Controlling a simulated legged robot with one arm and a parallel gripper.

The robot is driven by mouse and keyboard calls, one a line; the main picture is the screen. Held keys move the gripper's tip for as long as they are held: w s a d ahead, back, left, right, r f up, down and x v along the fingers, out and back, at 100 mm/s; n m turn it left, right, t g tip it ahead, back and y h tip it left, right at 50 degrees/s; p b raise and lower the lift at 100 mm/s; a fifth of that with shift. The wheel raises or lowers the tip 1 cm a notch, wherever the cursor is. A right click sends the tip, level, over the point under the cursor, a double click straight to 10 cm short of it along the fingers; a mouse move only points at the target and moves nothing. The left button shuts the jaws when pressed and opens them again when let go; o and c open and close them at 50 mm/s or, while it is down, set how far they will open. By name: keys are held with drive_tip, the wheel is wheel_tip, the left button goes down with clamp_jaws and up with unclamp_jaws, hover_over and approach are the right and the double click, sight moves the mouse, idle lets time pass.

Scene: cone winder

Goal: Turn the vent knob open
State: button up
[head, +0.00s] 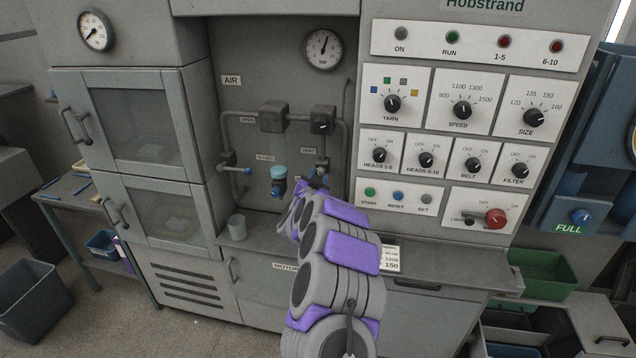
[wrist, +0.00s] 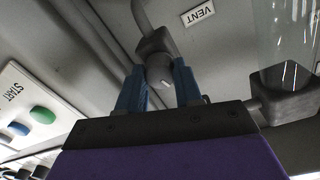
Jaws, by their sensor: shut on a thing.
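The vent knob (wrist: 158,72) is a dark grey knob with a pale mark, on a square valve body in the wrist view, close to the VENT label (wrist: 198,14). My gripper (wrist: 160,82) has its two blue fingers on either side of the knob and is shut on it. In the head view my gripper (head: 318,181) is at the air panel, just under the VENT label (head: 309,151), and it hides most of the knob there.
A cup (head: 237,227) stands on the ledge below. The control panel with its START button (head: 370,192) is close on the right.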

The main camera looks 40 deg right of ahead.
drive_tip(key=shift+s+f+m+y+b, duration=0.15)
drive_tip(key=shift+m+b, duration=1.85)
drive_tip(key=shift+m, duration=1.1)
drive_tip(key=shift+w+m+y+b, duration=0.15)
drive_tip(key=shift+m+b, duration=1.85)
drive_tip(key=shift+m, duration=1.1)
drive_tip(key=shift+s+d+f, duration=0.1)
drive_tip(key=o, duration=1)
drive_tip(key=shift+o, duration=0.2)
drive_tip(key=f+p+v, duration=0.1)
drive_tip(key=p+v, duration=0.2)
drive_tip(key=v, duration=1.4)
drive_tip(key=shift+s+r, duration=0.2)
drive_tip(key=shift+r, duration=0.25)
